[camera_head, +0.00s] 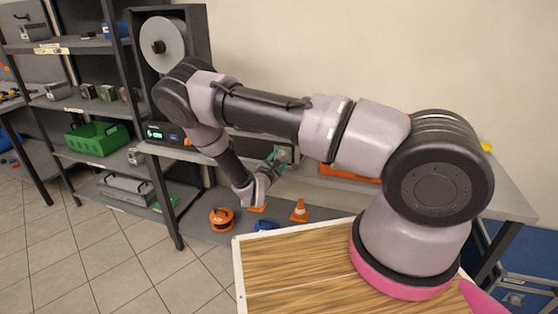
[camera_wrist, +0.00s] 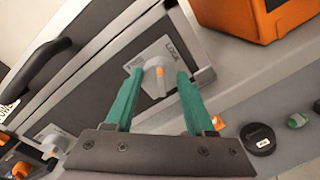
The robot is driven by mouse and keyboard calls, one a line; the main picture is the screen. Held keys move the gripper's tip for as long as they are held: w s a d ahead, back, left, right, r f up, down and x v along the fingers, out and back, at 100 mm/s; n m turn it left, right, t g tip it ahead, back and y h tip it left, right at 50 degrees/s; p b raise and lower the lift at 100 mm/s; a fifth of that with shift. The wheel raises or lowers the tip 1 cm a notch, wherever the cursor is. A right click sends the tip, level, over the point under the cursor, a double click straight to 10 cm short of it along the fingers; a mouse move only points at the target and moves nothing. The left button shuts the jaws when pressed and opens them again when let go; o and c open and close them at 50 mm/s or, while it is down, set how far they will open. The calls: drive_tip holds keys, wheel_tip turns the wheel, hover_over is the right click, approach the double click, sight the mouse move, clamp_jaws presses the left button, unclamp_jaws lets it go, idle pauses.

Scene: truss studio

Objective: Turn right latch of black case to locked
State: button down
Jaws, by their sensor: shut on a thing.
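The black case (camera_wrist: 100,95) fills the middle of the wrist view, with its dark handle (camera_wrist: 38,68) at the left. The right latch (camera_wrist: 156,72) is a pale knob with an orange mark on its lower side. It sits on a light plate with LOCK printed at the upper right and a smaller label at the left. My gripper (camera_wrist: 157,80) has its green fingers on either side of this knob and is shut on it. The other latch (camera_wrist: 52,138) shows at the lower left. In the head view my gripper (camera_head: 279,157) is at the bench, and the case is mostly hidden.
An orange box (camera_wrist: 240,18) stands at the upper right of the wrist view. In the head view, traffic cones (camera_head: 299,211) and an orange reel (camera_head: 221,219) are on the lower shelf.

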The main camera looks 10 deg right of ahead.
drive_tip(key=m, duration=0.6)
drive_tip(key=shift+d+y, duration=0.1)
drive_tip(key=shift+y, duration=0.2)
drive_tip(key=m, duration=0.5)
drive_tip(key=shift+s+f+y, duration=0.1)
drive_tip(key=shift+y, duration=0.3)
drive_tip(key=shift+m, duration=0.3)
drive_tip(key=shift+c, duration=1.3)
unclamp_jaws()
drive_tip(key=f+v, duration=0.1)
drive_tip(key=v, duration=0.9)
drive_tip(key=shift+s+r, duration=0.35)
drive_tip(key=shift+r, duration=0.05)
